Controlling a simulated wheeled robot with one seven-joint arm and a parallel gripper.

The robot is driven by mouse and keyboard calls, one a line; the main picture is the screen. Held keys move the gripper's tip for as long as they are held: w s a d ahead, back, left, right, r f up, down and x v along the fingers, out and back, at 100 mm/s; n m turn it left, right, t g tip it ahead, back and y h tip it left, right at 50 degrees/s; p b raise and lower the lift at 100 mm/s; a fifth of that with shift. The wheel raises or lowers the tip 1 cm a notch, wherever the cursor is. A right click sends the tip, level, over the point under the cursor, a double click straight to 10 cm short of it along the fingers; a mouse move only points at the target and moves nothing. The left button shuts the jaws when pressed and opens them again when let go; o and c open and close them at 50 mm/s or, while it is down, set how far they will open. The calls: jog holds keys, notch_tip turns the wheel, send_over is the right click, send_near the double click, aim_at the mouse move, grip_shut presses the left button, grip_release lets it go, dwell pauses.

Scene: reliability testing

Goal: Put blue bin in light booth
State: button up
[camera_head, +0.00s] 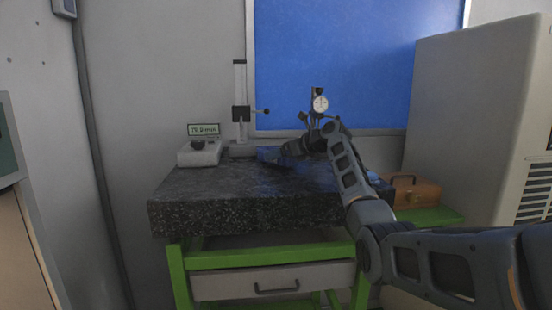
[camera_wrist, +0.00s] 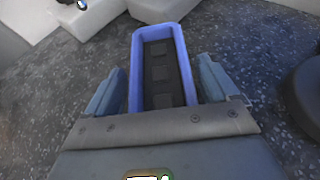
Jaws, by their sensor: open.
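The blue bin (camera_wrist: 181,37) lies on the dark speckled stone table top in the wrist view, a narrow tray with several dark square pieces inside. My gripper (camera_wrist: 158,88) is open, with one finger on each side of the bin's near part. I cannot tell whether the fingers touch its walls. In the head view the bin (camera_head: 268,154) shows partly at the back of the table, beside my gripper (camera_head: 283,152); my arm hides some of that area. I cannot make out a light booth for certain in either view.
The granite table (camera_head: 235,198) stands on a green frame with a drawer (camera_head: 274,281). A height gauge (camera_head: 240,105), a small device with a display (camera_head: 200,150) and a dial gauge (camera_head: 320,104) stand at its back. A brown box (camera_head: 415,192) is at right. The table's front left is clear.

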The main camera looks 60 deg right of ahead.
jog(key=shift+w+f, duration=0.1)
jog(key=shift+w, duration=0.1)
jog(key=shift+c, duration=0.4)
jog(key=c, duration=1.1)
notch_tip(320, 180, up, 10)
jog(key=shift+b, duration=0.4)
